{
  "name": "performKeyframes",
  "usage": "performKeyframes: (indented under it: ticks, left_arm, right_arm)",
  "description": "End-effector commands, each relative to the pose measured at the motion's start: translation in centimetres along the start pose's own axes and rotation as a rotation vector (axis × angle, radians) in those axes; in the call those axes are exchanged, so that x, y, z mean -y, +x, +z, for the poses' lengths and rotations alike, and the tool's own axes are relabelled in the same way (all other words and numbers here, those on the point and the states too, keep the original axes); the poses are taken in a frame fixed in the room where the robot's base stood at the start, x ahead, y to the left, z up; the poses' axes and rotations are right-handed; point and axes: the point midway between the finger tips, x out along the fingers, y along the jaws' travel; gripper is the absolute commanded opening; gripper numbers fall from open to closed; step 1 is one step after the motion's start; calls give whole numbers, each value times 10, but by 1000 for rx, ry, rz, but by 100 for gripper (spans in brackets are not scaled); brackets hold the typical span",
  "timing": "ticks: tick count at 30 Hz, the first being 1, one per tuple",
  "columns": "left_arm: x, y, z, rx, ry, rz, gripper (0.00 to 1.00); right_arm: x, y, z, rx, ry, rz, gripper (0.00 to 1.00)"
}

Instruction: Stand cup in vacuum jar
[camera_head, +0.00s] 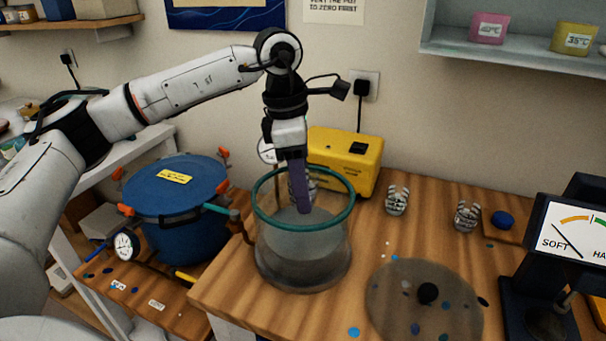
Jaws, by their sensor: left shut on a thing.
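The vacuum jar (263,262) is a wide clear vessel with a teal rim, standing on the wooden bench. My left gripper (304,208) points down through its open top, its long purple fingers inside the rim. The fingers are shut on what looks like the pale, cloudy cup (318,223) inside the jar. The cup's outline blurs through the jar wall, and I cannot tell whether its base touches the jar floor. My right gripper is not in view.
A clear round lid (396,292) with a black knob lies right of the jar. A yellow box (347,178) stands behind it, a blue pot (176,190) to the left. Ribbed metallic pieces (397,202) and a dial gauge (575,232) are to the right.

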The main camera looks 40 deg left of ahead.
Motion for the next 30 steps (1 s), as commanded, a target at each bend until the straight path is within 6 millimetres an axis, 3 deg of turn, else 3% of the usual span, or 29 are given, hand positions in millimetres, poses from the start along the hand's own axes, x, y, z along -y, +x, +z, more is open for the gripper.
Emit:
performKeyframes:
  ticks: [6,13,30]
  left_arm:
    - [0,32,-5,1,0,0,22]
    - [0,52,-8,1,1,1,22]
    - [0,59,-8,1,1,1,22]
  right_arm:
    - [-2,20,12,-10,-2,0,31]
    - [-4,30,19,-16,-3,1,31]
    - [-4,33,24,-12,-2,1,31]
